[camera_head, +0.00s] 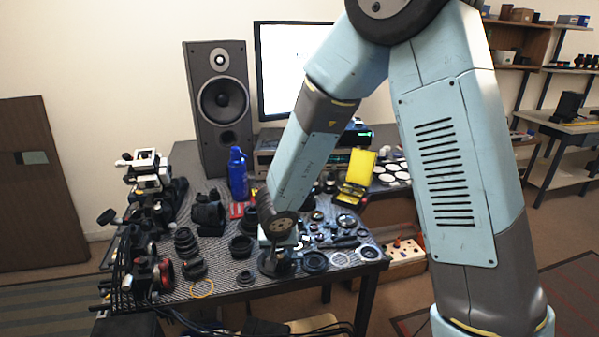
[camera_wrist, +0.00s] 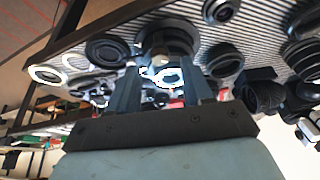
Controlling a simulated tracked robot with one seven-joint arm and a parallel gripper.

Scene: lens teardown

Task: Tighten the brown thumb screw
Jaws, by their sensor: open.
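My gripper (camera_wrist: 163,82) is open in the wrist view, its two dark fingers apart. A black ring-shaped lens part (camera_wrist: 167,40) lies just beyond the fingertips. A small pale tan knob (camera_wrist: 160,61) shows at its near edge, between the fingers; I cannot tell whether it is the brown thumb screw. A bright white-rimmed piece (camera_wrist: 168,77) also shows between the fingers. Nothing is clearly gripped. In the head view my gripper (camera_head: 277,262) is low over the front of the table and mostly hidden by my arm. No brown thumb screw can be made out there.
The ribbed table top (camera_head: 228,284) is crowded with black lens parts and rings. A blue bottle (camera_head: 238,175), a speaker (camera_head: 219,105) and a monitor (camera_head: 285,65) stand behind. A yellow case (camera_head: 357,170) is at right. An orange ring (camera_head: 202,289) lies near the front edge.

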